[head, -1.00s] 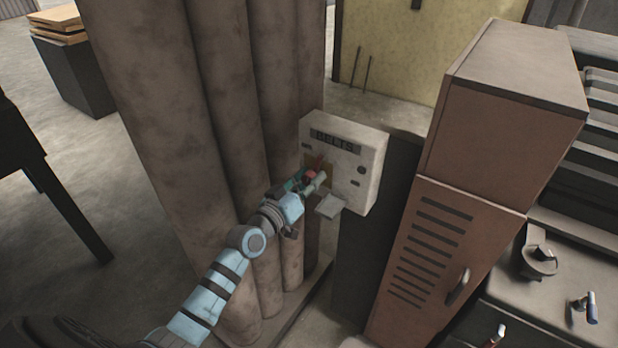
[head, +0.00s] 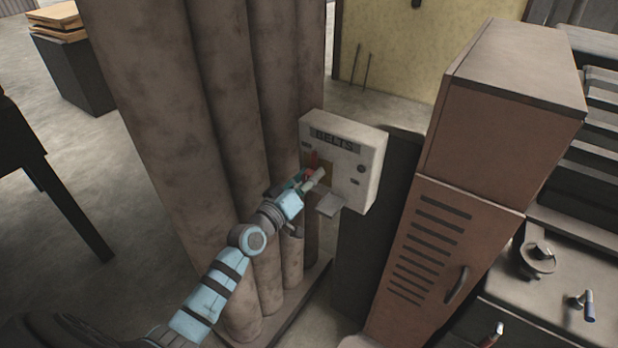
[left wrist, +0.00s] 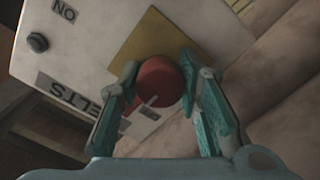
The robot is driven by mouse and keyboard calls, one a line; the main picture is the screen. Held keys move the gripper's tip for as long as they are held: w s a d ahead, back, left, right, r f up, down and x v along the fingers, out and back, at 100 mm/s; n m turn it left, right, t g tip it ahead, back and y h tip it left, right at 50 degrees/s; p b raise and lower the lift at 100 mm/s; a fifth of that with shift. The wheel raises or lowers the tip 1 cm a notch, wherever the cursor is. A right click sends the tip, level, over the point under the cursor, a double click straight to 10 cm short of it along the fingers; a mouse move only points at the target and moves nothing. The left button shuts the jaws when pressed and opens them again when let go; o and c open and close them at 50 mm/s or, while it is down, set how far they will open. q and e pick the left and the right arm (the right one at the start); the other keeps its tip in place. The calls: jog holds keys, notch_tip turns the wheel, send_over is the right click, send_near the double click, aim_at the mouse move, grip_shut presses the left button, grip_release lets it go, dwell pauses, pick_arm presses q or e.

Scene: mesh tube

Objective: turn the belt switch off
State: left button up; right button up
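The belt switch box (head: 368,172) is pale, worn and labelled BELTS, on a dark post beside large brown pipes. Its red round knob (left wrist: 158,80) sits on a yellow plate (left wrist: 152,42); in the head view my gripper mostly hides the knob. My left gripper (head: 313,178) is at the box front. In the left wrist view its teal fingers (left wrist: 160,85) stand on both sides of the knob, close against it, and look shut on it. The ON label (left wrist: 64,12) appears upside down there. The knob's exact setting is hard to read. My right gripper is out of view.
Tall brown pipes (head: 215,130) stand close to the left of the box. A reddish-brown locker (head: 430,260) stands to its right, with a bench at far right. Open floor lies at left.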

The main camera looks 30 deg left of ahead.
pick_arm(q)
jog(key=o, duration=0.4)
jog(key=shift+o, duration=0.2)
jog(key=s+a, duration=0.1)
jog(key=s, duration=1.1)
jog(key=shift+a, duration=0.3)
